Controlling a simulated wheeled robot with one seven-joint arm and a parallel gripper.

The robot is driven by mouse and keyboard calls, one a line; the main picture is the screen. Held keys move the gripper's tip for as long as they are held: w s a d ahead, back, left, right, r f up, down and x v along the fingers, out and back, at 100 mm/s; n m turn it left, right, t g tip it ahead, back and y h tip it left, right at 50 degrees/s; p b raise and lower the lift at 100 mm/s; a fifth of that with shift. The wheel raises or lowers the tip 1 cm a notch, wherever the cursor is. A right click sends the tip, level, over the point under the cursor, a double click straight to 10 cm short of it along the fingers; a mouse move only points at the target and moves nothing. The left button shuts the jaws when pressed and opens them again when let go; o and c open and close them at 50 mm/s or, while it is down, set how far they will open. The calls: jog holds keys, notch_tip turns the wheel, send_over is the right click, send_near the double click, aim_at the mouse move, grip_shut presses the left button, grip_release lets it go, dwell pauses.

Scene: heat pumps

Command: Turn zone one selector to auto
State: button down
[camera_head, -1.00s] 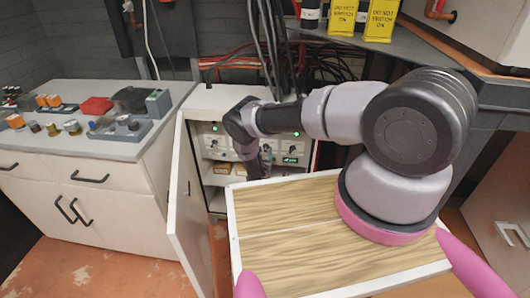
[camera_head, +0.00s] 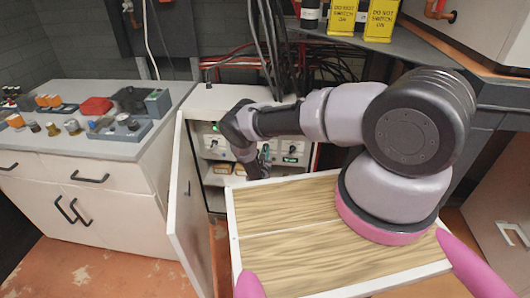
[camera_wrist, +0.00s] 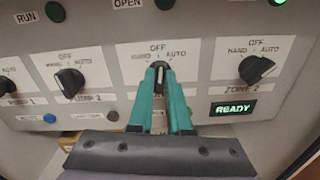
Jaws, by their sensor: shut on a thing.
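The wrist view shows a control panel (camera_wrist: 110,60) with a row of black rotary selectors. The selector between PUMP 2 and ZONE 2, taken as the zone one selector (camera_wrist: 159,67), has HAND, OFF and AUTO marks above it. My gripper (camera_wrist: 159,78) has its teal fingers shut on this knob, one on each side. The knob looks roughly upright, toward OFF. The fingers cover much of it and its lower label. In the head view my gripper (camera_head: 262,160) reaches into the open cabinet (camera_head: 220,103), and my arm hides part of the panel.
The ZONE 2 selector (camera_wrist: 258,70) sits right of my fingers, above a green READY display (camera_wrist: 233,108). The PUMP 2 selector (camera_wrist: 69,83) is at left. The cabinet door (camera_head: 188,215) stands open at left. A counter (camera_head: 100,148) with small parts is farther left.

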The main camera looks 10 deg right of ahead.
jog(key=m, duration=0.4)
jog(key=shift+m, duration=1.5)
jog(key=shift+d, duration=0.1)
jog(key=shift+f, duration=0.1)
jog(key=c, duration=0.9)
grip_release()
jog(key=shift+o, duration=0.2)
jog(key=v, duration=1.1)
